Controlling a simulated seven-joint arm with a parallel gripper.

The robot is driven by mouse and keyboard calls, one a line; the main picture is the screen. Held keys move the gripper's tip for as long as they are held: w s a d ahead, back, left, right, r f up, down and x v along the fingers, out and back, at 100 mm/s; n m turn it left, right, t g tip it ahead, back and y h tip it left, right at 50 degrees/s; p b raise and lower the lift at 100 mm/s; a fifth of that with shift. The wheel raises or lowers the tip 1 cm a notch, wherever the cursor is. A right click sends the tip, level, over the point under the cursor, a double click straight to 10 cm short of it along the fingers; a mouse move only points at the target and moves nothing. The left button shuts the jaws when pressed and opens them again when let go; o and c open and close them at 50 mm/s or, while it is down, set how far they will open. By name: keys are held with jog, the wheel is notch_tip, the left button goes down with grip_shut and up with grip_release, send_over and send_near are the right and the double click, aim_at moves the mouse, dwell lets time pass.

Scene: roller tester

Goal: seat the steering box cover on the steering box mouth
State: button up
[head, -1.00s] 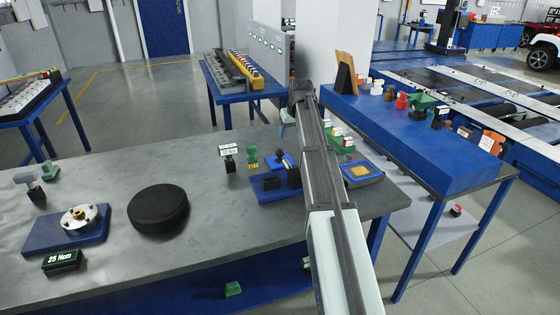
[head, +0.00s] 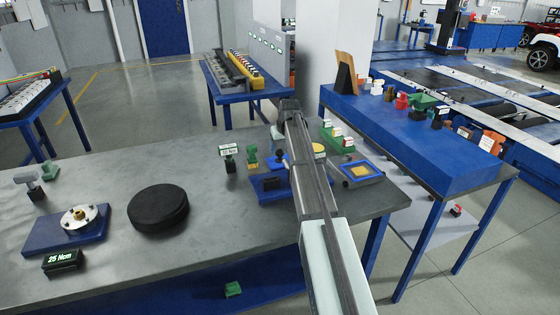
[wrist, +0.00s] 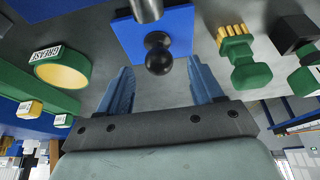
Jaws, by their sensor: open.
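My gripper (head: 278,157) hangs at the far side of the right half of the bench, partly behind my arm. In the wrist view its blue fingers (wrist: 161,68) are spread and empty. Between them in the picture shows a black ball-shaped knob (wrist: 158,55), by a grey cylinder (wrist: 146,8) on a blue plate (wrist: 180,28). This seems to be the blue base (head: 262,195) in the head view; contact is not visible.
A grease tin (wrist: 62,68) and a green brush-like tool (wrist: 240,62) flank the gripper. A black disc (head: 158,208), a flanged part (head: 82,217) and a 25 Nm display (head: 62,261) occupy the bench's left. The front middle of the bench (head: 215,230) is clear.

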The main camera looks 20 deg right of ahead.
aim_at(281, 152)
jog(key=x, duration=0.5)
jog(key=shift+s+d+f, duration=0.1)
jog(key=shift+s, duration=0.15)
jog(key=c, duration=1.1)
notch_tip(281, 152, up, 10)
jog(key=shift+r, duration=0.1)
jog(key=o, duration=0.6)
grip_shut()
